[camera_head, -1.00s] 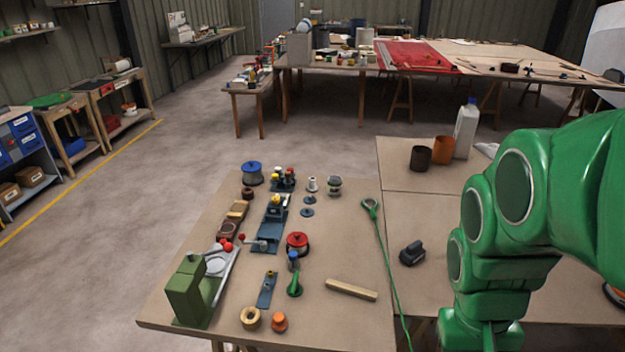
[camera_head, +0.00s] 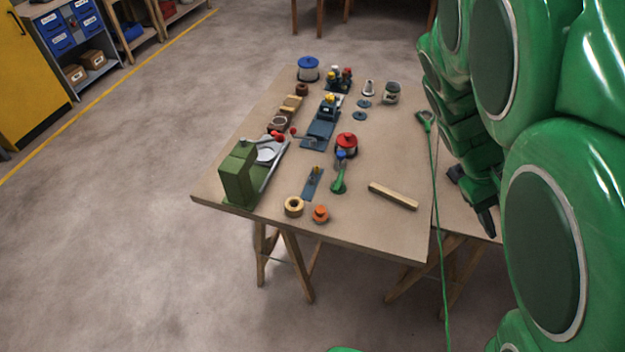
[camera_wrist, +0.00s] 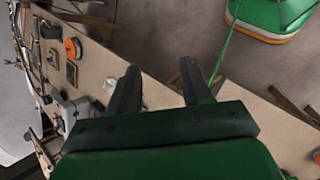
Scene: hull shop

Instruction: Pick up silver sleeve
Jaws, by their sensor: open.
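A small upright silver-grey piece (camera_head: 369,88), likely the silver sleeve, stands near the far right part of the work table (camera_head: 390,235). It is beside a grey-green jar (camera_head: 391,93) and behind two flat blue-grey discs. My gripper (camera_head: 487,222) shows partly at the table's right side, with its dark tip low and well away from that piece. In the wrist view my gripper (camera_wrist: 160,68) has its two dark fingers apart, with nothing between them. I cannot surely pick out the sleeve in the wrist view.
A green machine (camera_head: 238,175), a red-topped spool (camera_head: 346,144), a green-handled tool (camera_head: 339,178), a yellow ring (camera_head: 293,206), an orange piece (camera_head: 320,214) and a wooden bar (camera_head: 393,196) crowd the table. A green cord (camera_head: 440,235) hangs over the right side. Floor is open at left.

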